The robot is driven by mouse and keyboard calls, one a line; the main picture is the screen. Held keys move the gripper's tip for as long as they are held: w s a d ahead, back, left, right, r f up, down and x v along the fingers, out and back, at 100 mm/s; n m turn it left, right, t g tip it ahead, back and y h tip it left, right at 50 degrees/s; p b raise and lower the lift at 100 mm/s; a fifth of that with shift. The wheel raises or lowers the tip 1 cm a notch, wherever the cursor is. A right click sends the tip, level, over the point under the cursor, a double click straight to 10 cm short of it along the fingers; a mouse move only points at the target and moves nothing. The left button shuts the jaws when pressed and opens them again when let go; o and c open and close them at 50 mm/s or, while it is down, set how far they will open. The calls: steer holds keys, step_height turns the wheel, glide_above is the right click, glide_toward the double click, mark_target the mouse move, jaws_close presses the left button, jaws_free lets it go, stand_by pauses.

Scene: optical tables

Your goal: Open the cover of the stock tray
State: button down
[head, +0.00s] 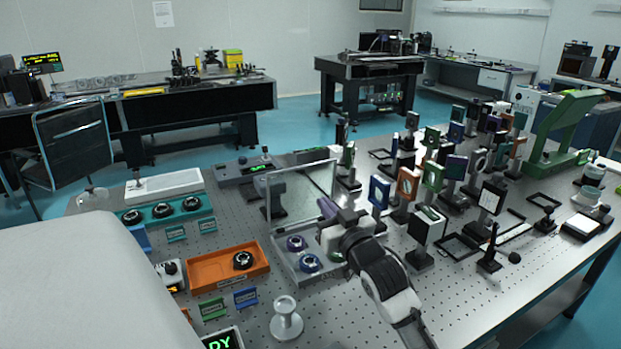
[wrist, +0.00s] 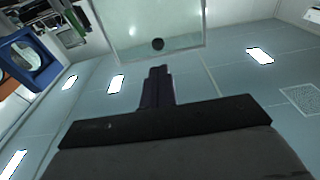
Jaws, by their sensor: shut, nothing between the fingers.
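The grey stock tray (head: 284,268) sits on the perforated table, with purple and blue ringed parts (head: 309,262) inside. Its clear, pale-framed cover (head: 301,168) stands raised, roughly upright, above the tray. My gripper (head: 328,208) is shut and empty, beside the cover and over the tray's right part; my wrist hides that part of the tray. In the wrist view, my shut fingers (wrist: 158,84) point toward the cover's pane (wrist: 185,22), which has a dark round knob (wrist: 158,44) near its edge. A small gap shows between fingertips and knob; contact elsewhere is unclear.
An orange tray (head: 215,270) with one dark ringed part lies left of the stock tray. A pale pedestal (head: 286,318) stands in front. Many mounted optics, including a blue frame (head: 379,192), crowd the right side.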

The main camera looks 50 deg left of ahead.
mark_target(302, 174)
steer(key=p+x, duration=0.4)
steer(key=x, duration=0.5)
steer(key=shift+a+r, duration=0.15)
steer(key=shift+a, duration=0.05)
steer(key=shift+w+a, duration=0.15)
steer(key=shift+a, duration=0.25)
steer(key=shift+a, duration=0.2)
steer(key=shift+h, duration=0.4)
steer(key=x, duration=0.2)
steer(key=r+x, duration=0.1)
steer(key=x, duration=0.1)
steer(key=shift+w+a+b, duration=0.1)
steer(key=shift+a+b, duration=0.1)
steer(key=shift+b, duration=0.1)
steer(key=shift+a+f, duration=0.15)
steer(key=shift+a, duration=0.05)
steer(key=shift+f, duration=0.1)
